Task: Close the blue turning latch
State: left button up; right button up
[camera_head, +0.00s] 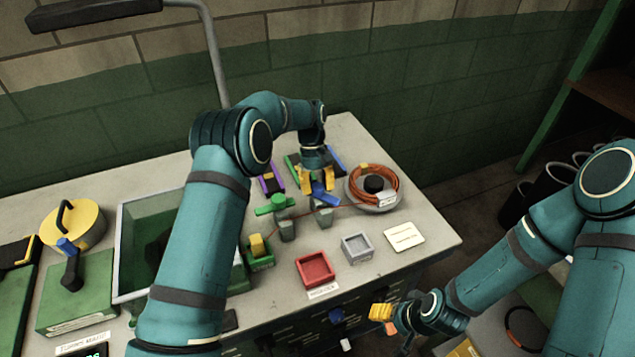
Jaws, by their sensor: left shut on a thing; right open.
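The blue turning latch (326,196) sits on a small grey stand (321,217) on the workbench. My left gripper (318,182) reaches down from above with its yellow fingers shut on the latch's blue handle, partly hiding it. A similar green latch (275,204) stands just to the left on its own grey stand. My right gripper (384,320) is open and empty, low in front of the bench and well away from the latch.
A spool with orange cable (374,186) stands right of the latch. A red tray (315,270), a grey tray (357,248) and a white card (404,236) lie in front. A green box with a yellow piece (259,254) is at front left.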

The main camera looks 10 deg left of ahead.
pick_arm(q)
jog(key=m+y, duration=0.1)
jog(key=m, duration=0.2)
jog(key=shift+s+f+m+g, duration=0.1)
jog(key=shift+m+g, duration=0.2)
jog(key=shift+m+y+p, duration=0.35)
jog(key=shift+m+y, duration=0.55)
jog(key=shift+m, duration=1)
jog(key=shift+f, duration=0.1)
jog(key=o, duration=1.2)
jog(key=shift+r, duration=0.2)
